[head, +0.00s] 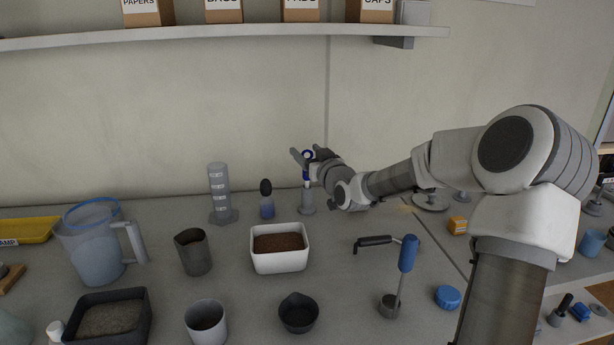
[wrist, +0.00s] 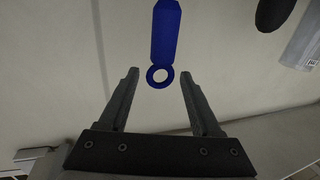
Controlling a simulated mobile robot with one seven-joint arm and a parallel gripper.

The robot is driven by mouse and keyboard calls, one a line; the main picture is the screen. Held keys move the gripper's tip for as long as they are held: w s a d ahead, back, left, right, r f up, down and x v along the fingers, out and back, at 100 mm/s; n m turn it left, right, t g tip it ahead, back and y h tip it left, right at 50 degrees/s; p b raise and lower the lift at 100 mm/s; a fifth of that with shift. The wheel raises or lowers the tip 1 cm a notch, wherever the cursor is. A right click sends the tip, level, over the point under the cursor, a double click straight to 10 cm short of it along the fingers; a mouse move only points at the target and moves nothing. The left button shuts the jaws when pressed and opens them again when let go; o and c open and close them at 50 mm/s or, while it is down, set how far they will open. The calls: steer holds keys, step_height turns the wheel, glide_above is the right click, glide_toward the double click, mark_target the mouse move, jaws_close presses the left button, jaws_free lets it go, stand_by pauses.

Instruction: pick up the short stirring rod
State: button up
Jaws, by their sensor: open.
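A slim rod with a blue handle ending in a ring, which looks like the short stirring rod (head: 306,176), stands upright in a small grey holder (head: 307,205) at the back of the bench. Its blue handle and ring fill the upper middle of the wrist view (wrist: 165,35). My gripper (head: 311,157) is at the rod's top. In the wrist view my gripper (wrist: 159,74) is open, with the ring showing between its two fingertips and clear space on each side. Neither finger appears to touch it. The rod's lower end is hidden in the holder.
A dark-capped bottle (head: 266,203) and a graduated cylinder (head: 219,190) stand left of the holder. A white soil tray (head: 280,262) lies in front. A blue-handled tool (head: 408,254) stands upright further right. A shelf (head: 230,34) runs above.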

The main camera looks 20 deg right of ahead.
steer(key=shift+w, duration=0.15)
jaws_close()
stand_by(1.4)
